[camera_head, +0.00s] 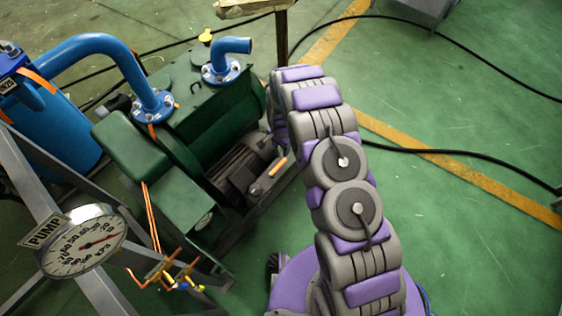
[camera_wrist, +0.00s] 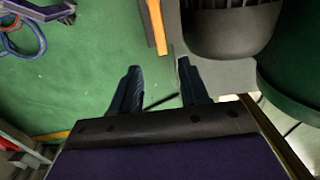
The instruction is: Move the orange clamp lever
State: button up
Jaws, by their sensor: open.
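The orange clamp lever (camera_head: 278,166) is a short orange bar beside the dark motor of the green pump unit, just left of my arm in the head view. It also shows in the wrist view as an orange bar (camera_wrist: 157,25) at the top, beside a grey plate. My gripper (camera_wrist: 158,66) is open and empty. Its two dark fingertips point toward the lever's near end, which lies beyond them and roughly between them in the picture. I see no contact. In the head view my arm hides my gripper.
The green pump unit (camera_head: 165,170) has blue pipes (camera_head: 100,48) on top. A dark rounded motor housing (camera_wrist: 231,28) lies right of the fingers. A round gauge (camera_head: 82,242) on a metal frame stands at lower left. Black cables cross the green floor; the right side is mostly free.

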aim_at(281, 163)
notch_tip(281, 163, down, 11)
jog(key=b, duration=0.2)
jog(key=shift+f+b, duration=0.2)
jog(key=shift+b, duration=0.15)
jog(key=shift+c, duration=0.4)
grip_shut()
